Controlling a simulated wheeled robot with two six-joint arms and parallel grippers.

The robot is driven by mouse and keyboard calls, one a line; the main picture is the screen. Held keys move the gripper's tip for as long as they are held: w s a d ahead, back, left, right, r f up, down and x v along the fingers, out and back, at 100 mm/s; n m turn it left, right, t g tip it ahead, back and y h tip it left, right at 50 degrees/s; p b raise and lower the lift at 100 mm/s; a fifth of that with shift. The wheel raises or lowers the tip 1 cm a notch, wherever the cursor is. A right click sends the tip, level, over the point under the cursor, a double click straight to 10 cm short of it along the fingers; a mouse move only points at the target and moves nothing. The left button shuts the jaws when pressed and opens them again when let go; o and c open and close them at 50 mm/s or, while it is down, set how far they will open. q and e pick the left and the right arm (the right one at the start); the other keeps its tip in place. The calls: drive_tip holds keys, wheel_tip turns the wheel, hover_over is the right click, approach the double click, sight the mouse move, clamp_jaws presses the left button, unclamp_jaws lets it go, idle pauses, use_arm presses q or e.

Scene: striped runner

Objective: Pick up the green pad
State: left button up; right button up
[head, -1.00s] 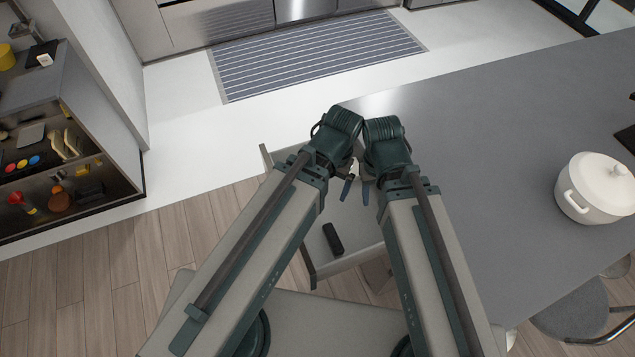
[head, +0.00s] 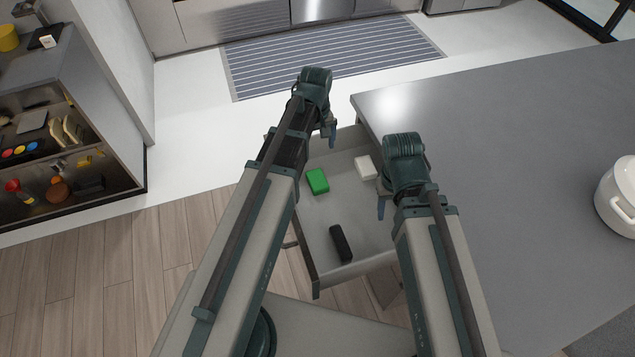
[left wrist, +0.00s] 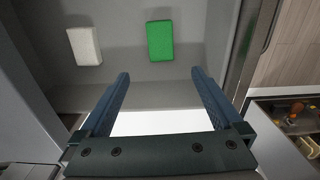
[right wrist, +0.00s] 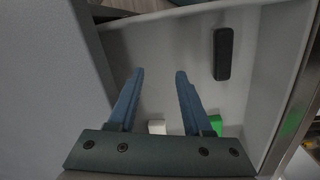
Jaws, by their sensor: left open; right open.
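The green pad (head: 317,181) lies flat in an open drawer (head: 345,209), near the drawer's left side. It also shows in the left wrist view (left wrist: 160,41), beyond the fingertips, and its edge shows in the right wrist view (right wrist: 216,125). My left gripper (head: 328,132) is open and empty, above the far end of the drawer, apart from the pad. It also shows in the left wrist view (left wrist: 159,82). My right gripper (head: 382,208) is open and empty, at the drawer's right side by the counter edge. It also shows in the right wrist view (right wrist: 160,75).
A white block (head: 365,167) and a black bar (head: 340,243) share the drawer with the pad. The grey counter (head: 490,190) borders the drawer on the right, with a white pot (head: 617,200) on it. A shelf unit (head: 100,110) stands at the left.

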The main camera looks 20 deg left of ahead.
use_arm(q)
drive_tip(key=b, duration=0.9)
hover_over(317, 179)
drive_tip(key=f, duration=0.6)
drive_tip(key=w+f, duration=0.1)
drive_tip(key=f, duration=0.1)
drive_tip(key=shift+a+f, duration=0.15)
drive_tip(key=shift+f, duration=0.25)
use_arm(e)
wheel_tip(317, 179, down, 9)
drive_tip(key=shift+r, duration=0.15)
use_arm(q)
drive_tip(key=shift+r, duration=0.1)
drive_tip(key=f+b, duration=0.3)
drive_tip(key=s+f+b, duration=0.1)
drive_tip(key=f+b, duration=0.1)
drive_tip(key=shift+d+f, duration=0.2)
use_arm(e)
wheel_tip(317, 179, down, 5)
drive_tip(key=shift+f, duration=0.1)
use_arm(q)
drive_tip(key=shift+r, duration=0.1)
drive_tip(key=c, duration=1.4)
